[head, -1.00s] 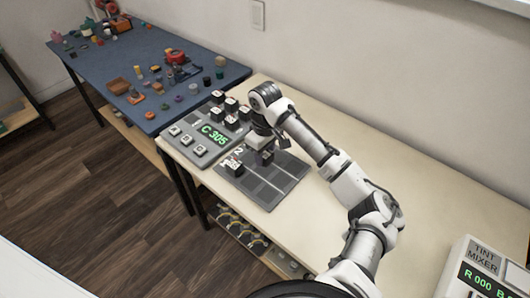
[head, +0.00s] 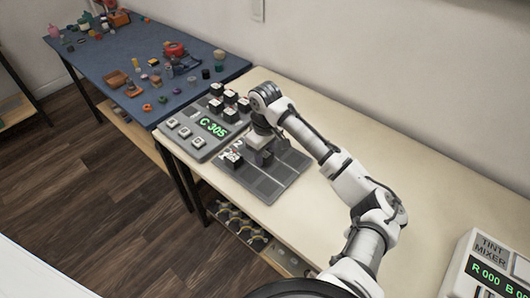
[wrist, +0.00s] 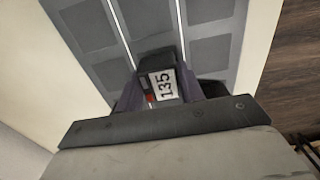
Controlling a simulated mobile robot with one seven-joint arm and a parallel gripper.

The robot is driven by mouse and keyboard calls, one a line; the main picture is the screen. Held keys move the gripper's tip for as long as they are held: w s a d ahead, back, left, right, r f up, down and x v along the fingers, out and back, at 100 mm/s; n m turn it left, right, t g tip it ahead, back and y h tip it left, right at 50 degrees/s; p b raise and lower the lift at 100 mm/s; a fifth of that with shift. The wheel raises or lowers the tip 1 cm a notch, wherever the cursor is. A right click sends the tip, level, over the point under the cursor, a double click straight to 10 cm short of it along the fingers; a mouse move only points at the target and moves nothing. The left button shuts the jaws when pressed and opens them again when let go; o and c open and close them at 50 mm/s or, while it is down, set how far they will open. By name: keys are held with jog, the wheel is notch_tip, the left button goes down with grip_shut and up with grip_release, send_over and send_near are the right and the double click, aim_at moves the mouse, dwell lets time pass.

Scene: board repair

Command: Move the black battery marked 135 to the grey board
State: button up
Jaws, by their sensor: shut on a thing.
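My gripper (wrist: 160,95) is shut on the black battery marked 135 (wrist: 162,82). The battery's white label faces the wrist camera, and a small red mark shows beside it. In the head view my gripper (head: 263,156) is over the grey board (head: 268,187), with the battery at its end. The board has darker square pads in columns split by pale lines; it also fills the upper wrist view (wrist: 213,18). I cannot tell whether the battery touches the board. Its lower end is hidden.
Another black battery with a white label (head: 231,158) stands on the board's left part. Behind is a grey console (head: 200,150) reading C 305, with several black batteries (head: 229,97) at its back. A tint mixer (head: 490,265) stands at lower right. The bench (head: 370,150) between is clear.

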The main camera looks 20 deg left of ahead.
aim_at(265, 152)
jog(key=shift+f, duration=0.35)
jog(key=o, duration=1.1)
notch_tip(265, 152, up, 14)
jog(key=b, duration=0.1)
jog(key=shift+f, duration=0.1)
